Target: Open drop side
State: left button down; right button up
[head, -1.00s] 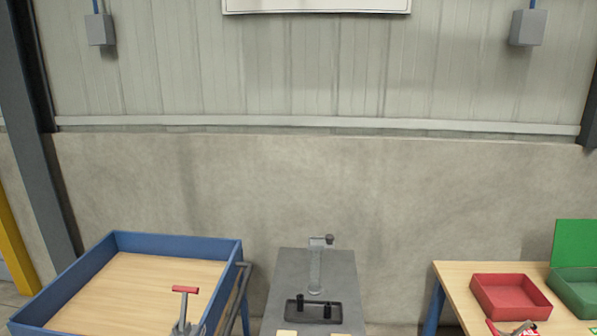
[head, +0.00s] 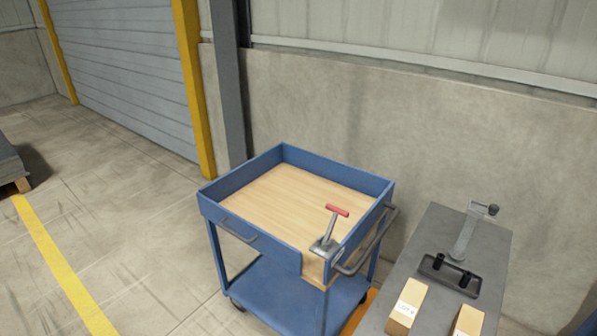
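A blue cart (head: 348,169) with raised walls and a wooden floor stands left of a grey bench. Its near-left side panel (head: 270,240) stands upright and carries a grey bar handle (head: 238,230). This panel looks like the drop side, and it is closed. A lever with a red T-grip (head: 337,210) rises from a grey base at the cart's near corner, with its stem upright and slightly tilted. Whether it latches the panel I cannot tell. Neither of my grippers is in view.
A grey push handle (head: 375,243) juts from the cart's right side. The grey bench (head: 430,240) close by holds a crank, a black tray (head: 448,274) and two wooden blocks. Open floor (head: 140,240) with a yellow line lies left of the cart. A dark column stands behind it.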

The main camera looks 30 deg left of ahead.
aim_at(280, 252)
jog(key=u, duration=1.3)
